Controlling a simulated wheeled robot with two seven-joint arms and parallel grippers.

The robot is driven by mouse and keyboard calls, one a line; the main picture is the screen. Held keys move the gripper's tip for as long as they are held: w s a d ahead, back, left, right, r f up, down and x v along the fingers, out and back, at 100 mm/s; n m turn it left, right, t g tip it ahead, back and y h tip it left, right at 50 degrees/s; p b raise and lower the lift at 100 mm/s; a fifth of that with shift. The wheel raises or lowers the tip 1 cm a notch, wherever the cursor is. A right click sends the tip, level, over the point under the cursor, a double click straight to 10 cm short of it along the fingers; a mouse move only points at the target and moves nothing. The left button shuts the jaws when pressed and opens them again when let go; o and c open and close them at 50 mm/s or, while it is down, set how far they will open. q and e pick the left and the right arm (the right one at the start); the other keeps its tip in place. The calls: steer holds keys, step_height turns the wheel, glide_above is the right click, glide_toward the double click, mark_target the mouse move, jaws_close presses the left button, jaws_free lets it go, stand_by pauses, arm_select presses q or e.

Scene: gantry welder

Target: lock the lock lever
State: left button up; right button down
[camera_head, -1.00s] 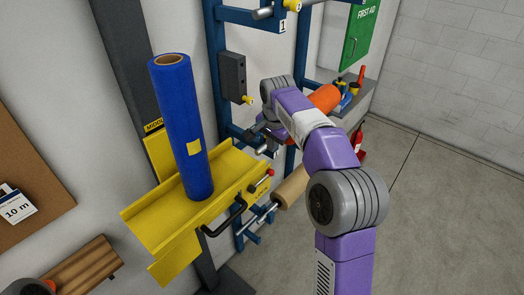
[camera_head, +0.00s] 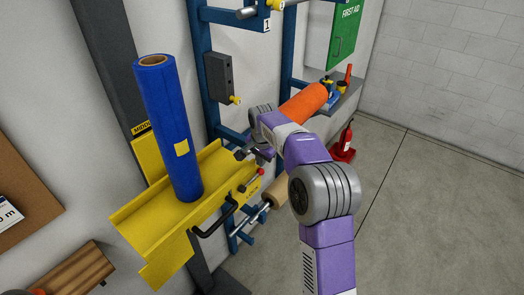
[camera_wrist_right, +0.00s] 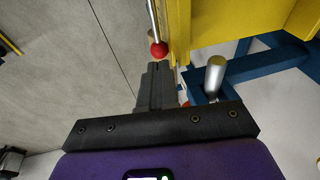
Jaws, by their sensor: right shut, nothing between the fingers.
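The lock lever (camera_head: 252,178) is a thin metal rod with a red ball knob, on the right end of the yellow cradle (camera_head: 150,222). Its red knob also shows in the right wrist view (camera_wrist_right: 158,49), just beyond my fingertips. My right gripper (camera_head: 243,154) is above and slightly left of the knob in the head view. In the right wrist view its fingers (camera_wrist_right: 158,68) are together with nothing between them. The tips look very near the knob; I cannot tell whether they touch. My left gripper is not in view.
A blue roll (camera_head: 168,128) stands upright on the cradle. A black bent handle (camera_head: 217,222) sticks out below the cradle's front edge. The blue rack (camera_head: 203,70) stands behind, with an orange roll (camera_head: 303,102) on it. The floor at right is open.

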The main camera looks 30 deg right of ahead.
mark_target(261, 170)
steer(key=shift+x, duration=1.85)
steer(key=shift+s, duration=0.1)
